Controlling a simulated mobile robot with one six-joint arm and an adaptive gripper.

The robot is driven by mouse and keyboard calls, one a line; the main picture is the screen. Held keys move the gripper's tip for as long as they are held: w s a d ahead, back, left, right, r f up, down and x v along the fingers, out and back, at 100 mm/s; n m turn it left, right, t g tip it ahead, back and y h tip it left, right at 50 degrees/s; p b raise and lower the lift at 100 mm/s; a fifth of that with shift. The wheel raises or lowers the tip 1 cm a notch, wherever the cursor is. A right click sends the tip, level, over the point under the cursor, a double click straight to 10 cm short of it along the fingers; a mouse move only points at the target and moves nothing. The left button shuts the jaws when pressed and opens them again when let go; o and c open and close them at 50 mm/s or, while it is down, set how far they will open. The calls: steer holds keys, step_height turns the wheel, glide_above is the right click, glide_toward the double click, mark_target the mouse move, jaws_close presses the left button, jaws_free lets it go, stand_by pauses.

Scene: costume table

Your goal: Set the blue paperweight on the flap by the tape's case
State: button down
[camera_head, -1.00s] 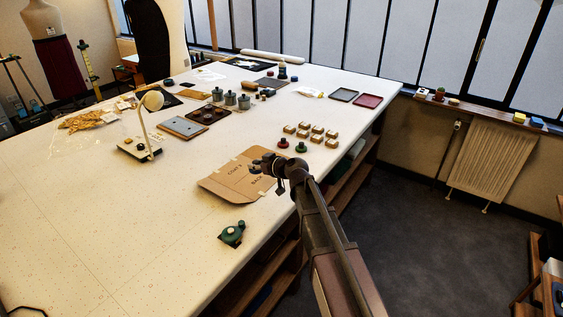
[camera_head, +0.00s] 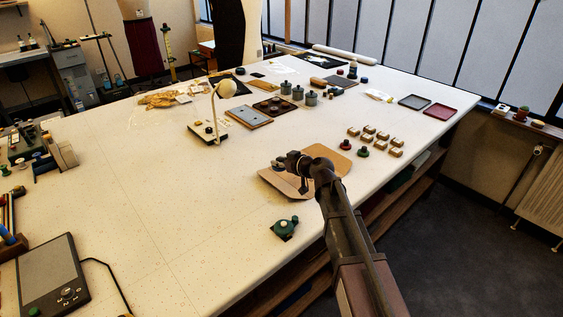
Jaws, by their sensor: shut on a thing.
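A brown cardboard pattern piece (camera_head: 328,157) lies near the table's right edge, its middle hidden behind my arm and its left flap (camera_head: 278,183) in view. A green tape case (camera_head: 286,226) sits on a dark patch just in front of that flap. My gripper (camera_head: 281,163) is over the cardboard's left part, apart from the tape case. It is shut on a small, dull bluish thing, apparently the blue paperweight; the fingers hide most of it. Whether it touches the cardboard cannot be told.
A red knob (camera_head: 376,142) and a green knob (camera_head: 363,151) stand right of the cardboard, beside several small boxes (camera_head: 383,137). The table (camera_head: 180,220) left of the tape case is clear. A black tablet (camera_head: 47,272) lies front left.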

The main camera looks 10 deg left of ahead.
steer(key=shift+f, duration=0.15)
steer(key=shift+f+b, duration=2.1)
steer(key=shift+b, duration=0.1)
